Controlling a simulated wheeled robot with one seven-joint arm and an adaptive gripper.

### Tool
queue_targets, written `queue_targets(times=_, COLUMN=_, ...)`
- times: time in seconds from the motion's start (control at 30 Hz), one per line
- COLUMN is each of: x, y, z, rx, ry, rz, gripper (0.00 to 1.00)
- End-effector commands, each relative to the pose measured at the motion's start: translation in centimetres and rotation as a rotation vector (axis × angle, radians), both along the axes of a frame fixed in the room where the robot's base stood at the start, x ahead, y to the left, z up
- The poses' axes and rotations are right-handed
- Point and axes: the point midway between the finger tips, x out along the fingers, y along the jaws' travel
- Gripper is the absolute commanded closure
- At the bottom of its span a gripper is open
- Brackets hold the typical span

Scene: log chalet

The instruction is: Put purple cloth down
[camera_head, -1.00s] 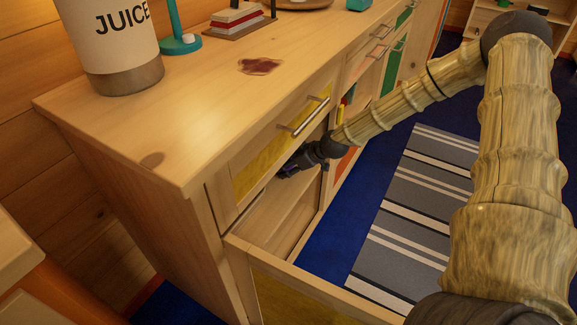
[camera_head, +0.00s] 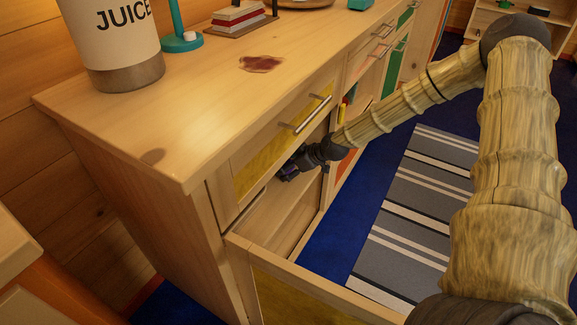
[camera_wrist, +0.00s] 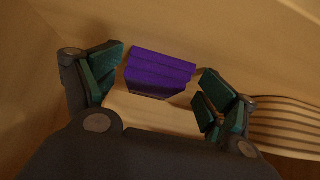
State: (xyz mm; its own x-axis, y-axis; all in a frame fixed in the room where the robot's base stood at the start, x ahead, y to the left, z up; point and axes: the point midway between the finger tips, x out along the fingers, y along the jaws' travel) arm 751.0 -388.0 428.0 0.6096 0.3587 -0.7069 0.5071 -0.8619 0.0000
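The purple cloth (camera_wrist: 160,73) shows in the wrist view as a small folded block on a light wooden surface inside the cabinet. My gripper (camera_head: 290,172) reaches into the cabinet's open compartment, below the top drawer. In the wrist view its green-padded fingers are spread on either side of the cloth, with a visible gap on both sides. The gripper is open and holds nothing. In the head view the cloth is too dark and small to tell apart from the fingers.
The open cabinet door (camera_head: 300,292) stands out in front of the compartment. The drawer (camera_head: 282,143) above my gripper is shut. A juice container (camera_head: 118,45) and a dark red stain (camera_head: 260,64) are on the cabinet top. A striped rug (camera_head: 415,225) lies on the floor.

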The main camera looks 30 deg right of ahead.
Motion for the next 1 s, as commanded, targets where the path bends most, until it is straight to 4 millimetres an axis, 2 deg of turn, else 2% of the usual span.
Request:
queue_targets(times=0.27, x=-0.2, y=-0.1, z=0.0, rx=0.0, ry=0.005, rz=-0.001, gripper=0.17)
queue_targets(times=0.47, x=-0.5, y=-0.3, z=1.6, rx=0.0, ry=0.001, rz=-0.001, gripper=0.17)
queue_targets(times=0.8, x=-3.2, y=-1.8, z=4.9, rx=0.001, ry=-0.001, rz=-0.001, gripper=0.17)
queue_targets(times=1.0, x=-6.2, y=-3.7, z=4.7, rx=0.003, ry=0.001, rz=-0.003, gripper=0.17)
